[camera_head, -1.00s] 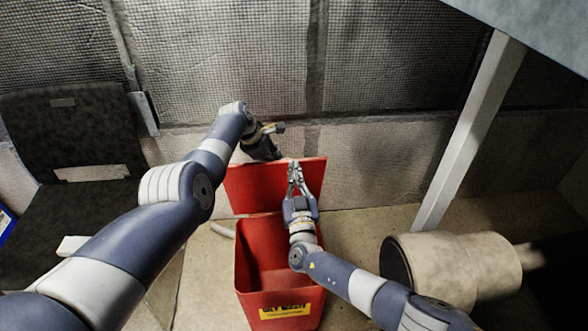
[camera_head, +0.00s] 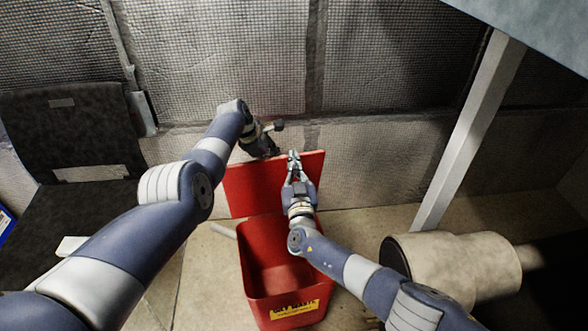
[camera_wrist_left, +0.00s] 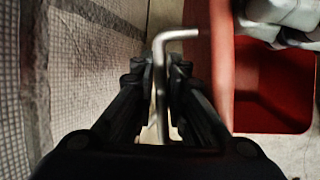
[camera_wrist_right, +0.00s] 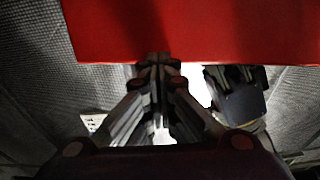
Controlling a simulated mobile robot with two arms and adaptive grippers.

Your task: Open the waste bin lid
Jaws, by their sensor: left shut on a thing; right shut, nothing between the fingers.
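The red waste bin (camera_head: 262,285) stands on the floor in the head view with its mouth open and a yellow label on its front. Its red lid (camera_head: 245,190) stands raised, roughly upright, at the back of the bin. My left gripper (camera_head: 275,152) is at the lid's top edge, partly hidden by it. In the left wrist view, its fingers (camera_wrist_left: 163,80) are shut on a bent metal handle (camera_wrist_left: 180,35) beside the lid. My right gripper (camera_head: 294,156) is shut and empty in front of the lid, near its top edge. In the right wrist view the lid (camera_wrist_right: 200,30) lies just beyond the fingertips.
A quilted wall (camera_head: 225,60) stands close behind the lid. A pale cylinder (camera_head: 455,265) lies to the right of the bin, near my right arm. A slanted post (camera_head: 465,140) rises behind it. A dark seat (camera_head: 75,140) is at the left.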

